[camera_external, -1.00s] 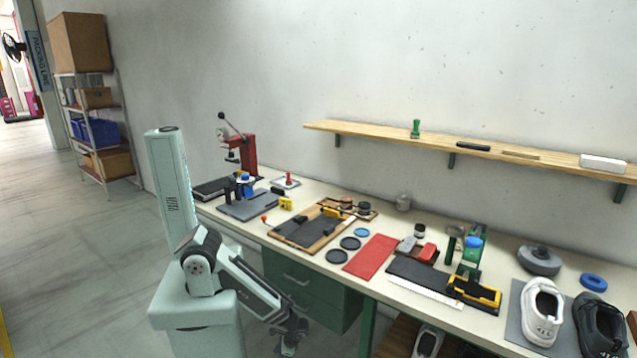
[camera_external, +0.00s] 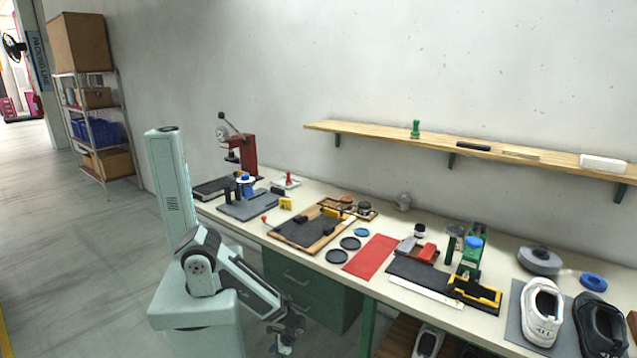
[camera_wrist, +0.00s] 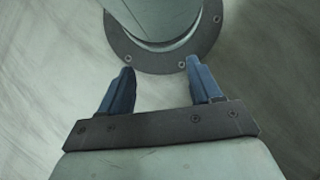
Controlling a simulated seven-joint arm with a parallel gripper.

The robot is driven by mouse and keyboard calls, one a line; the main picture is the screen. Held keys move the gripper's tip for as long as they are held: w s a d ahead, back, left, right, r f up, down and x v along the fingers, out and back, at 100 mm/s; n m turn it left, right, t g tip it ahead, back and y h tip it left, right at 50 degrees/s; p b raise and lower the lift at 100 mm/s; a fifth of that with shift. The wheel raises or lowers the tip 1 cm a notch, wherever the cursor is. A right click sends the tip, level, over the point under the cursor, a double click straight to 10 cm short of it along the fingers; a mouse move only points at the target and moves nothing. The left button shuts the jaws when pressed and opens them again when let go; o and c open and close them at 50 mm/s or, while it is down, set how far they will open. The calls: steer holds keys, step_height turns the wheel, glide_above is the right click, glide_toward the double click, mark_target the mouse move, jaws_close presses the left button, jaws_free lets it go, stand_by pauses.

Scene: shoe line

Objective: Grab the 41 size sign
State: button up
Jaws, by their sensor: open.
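A small yellow sign (camera_external: 286,203) with dark marks stands on the bench at the right front of the grey press plate; its number is too small to read. No other sign that I can read as 41 shows. My gripper (camera_external: 282,350) hangs low in front of the bench, below the bench top and well apart from the yellow sign. In the wrist view my gripper (camera_wrist: 160,68) is open, with nothing between its two blue fingers. The sign is not in the wrist view.
The bench (camera_external: 330,188) holds a clamp board (camera_external: 290,234), a red mat (camera_external: 371,257), a yellow-black tool (camera_external: 475,293) and shoes (camera_external: 541,312). A red press (camera_external: 243,150) stands behind. Green drawers (camera_external: 300,285) are under the bench. A wall shelf (camera_external: 360,131) hangs above.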

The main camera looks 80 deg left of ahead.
steer(key=o, duration=0.6)
steer(key=shift+o, duration=0.2)
